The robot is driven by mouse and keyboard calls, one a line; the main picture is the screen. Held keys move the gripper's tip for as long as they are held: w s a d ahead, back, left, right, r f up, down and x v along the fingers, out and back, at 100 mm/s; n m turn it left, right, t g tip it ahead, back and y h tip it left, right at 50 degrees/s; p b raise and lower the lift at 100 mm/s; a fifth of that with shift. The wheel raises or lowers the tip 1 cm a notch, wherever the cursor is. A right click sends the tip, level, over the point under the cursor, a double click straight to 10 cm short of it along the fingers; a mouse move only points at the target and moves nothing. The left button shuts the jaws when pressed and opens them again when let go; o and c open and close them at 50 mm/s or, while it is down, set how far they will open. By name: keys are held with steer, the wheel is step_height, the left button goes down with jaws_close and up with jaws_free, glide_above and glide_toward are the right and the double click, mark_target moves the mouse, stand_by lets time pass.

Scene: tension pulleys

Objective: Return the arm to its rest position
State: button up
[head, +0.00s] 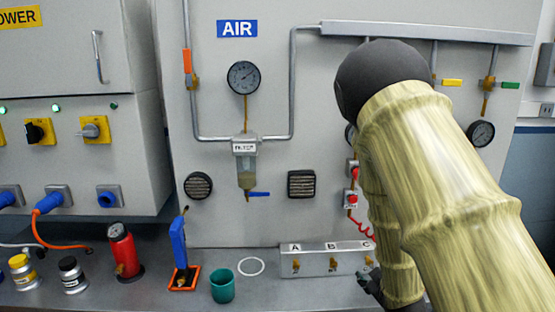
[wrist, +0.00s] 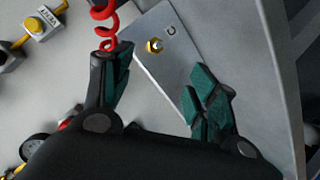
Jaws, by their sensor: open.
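My arm, in a pale yellow-green sleeve with a dark joint, fills the right of the head view. My gripper (wrist: 160,88) shows in the wrist view with its two green-padded fingers spread apart and nothing between them. In the head view the gripper is mostly hidden behind the arm, low near the bottom edge. Beyond the fingers in the wrist view is the grey block's end marked C (wrist: 165,48), with a brass fitting on it. In the head view this block (head: 310,263) carries the labels A, B and C.
A red coiled hose (wrist: 104,20) hangs close to the left finger. On the bench stand a teal cup (head: 222,286), a blue-handled device on an orange tray (head: 182,284), a red cylinder (head: 125,252) and two small jars. A white ring (head: 251,266) marks the bench.

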steer(key=s+a+f+m+g, duration=0.2)
steer(key=s+f+m+g, duration=0.35)
steer(key=s+f, duration=1.55)
steer(key=s+a+f+m+g, duration=0.1)
steer(key=s+f, duration=0.4)
steer(key=s, duration=0.6)
steer(key=s+a+f+m+g, duration=0.1)
steer(key=s+f+g, duration=0.4)
steer(key=s, duration=0.7)
steer(key=shift+a+f+g+y, duration=0.3)
steer(key=shift+a+g, duration=0.45)
steer(key=shift+a, duration=0.15)
